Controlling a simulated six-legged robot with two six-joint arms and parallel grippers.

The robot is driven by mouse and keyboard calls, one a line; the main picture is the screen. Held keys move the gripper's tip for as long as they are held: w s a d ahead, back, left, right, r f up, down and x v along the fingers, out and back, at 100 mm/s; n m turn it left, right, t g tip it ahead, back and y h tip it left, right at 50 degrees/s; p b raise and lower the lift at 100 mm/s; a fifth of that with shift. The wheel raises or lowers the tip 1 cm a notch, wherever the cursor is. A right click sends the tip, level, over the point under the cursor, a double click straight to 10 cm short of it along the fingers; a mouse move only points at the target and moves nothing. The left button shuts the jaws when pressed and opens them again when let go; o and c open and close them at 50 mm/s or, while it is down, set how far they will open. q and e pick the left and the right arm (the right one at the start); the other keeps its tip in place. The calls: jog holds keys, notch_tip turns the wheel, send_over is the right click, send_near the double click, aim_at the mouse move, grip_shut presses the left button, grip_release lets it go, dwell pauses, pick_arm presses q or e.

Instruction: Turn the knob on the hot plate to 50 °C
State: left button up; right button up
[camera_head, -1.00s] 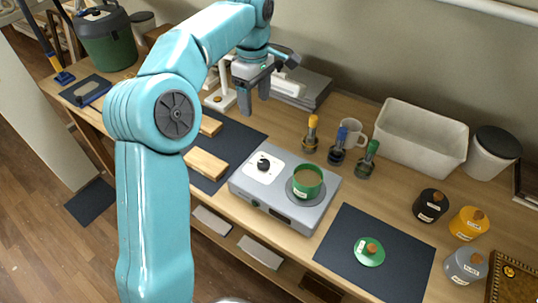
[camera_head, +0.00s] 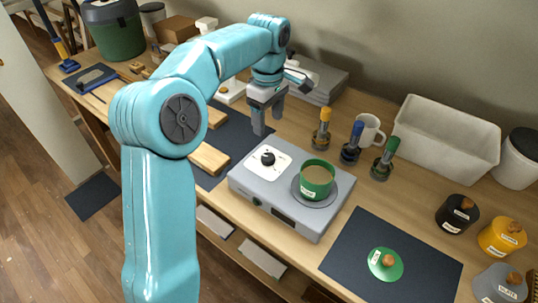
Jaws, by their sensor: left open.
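The grey hot plate (camera_head: 283,222) stands on the wooden table at the centre of the view. Its black knob (camera_head: 268,158) sits on a white dial plate (camera_head: 263,170) at the left of its top; the scale is too small to read. A green pot (camera_head: 317,180) with brown contents stands on the round heating plate at the right. My left gripper (camera_head: 268,120) is open and empty. It points down behind the hot plate, above and beyond the knob, not touching it. My right gripper does not show.
Yellow, blue and green-handled tools (camera_head: 351,150) stand behind the hot plate, near a white mug (camera_head: 369,129) and a white bin (camera_head: 444,143). A dark mat (camera_head: 355,265) with a green lid (camera_head: 386,264) lies to the right. Wooden blocks (camera_head: 209,159) lie to the left.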

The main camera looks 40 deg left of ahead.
aim_at(268, 156)
pick_arm(q)
notch_tip(268, 156, down, 13)
jog(key=shift+r, duration=0.15)
jog(key=c, duration=1.1)
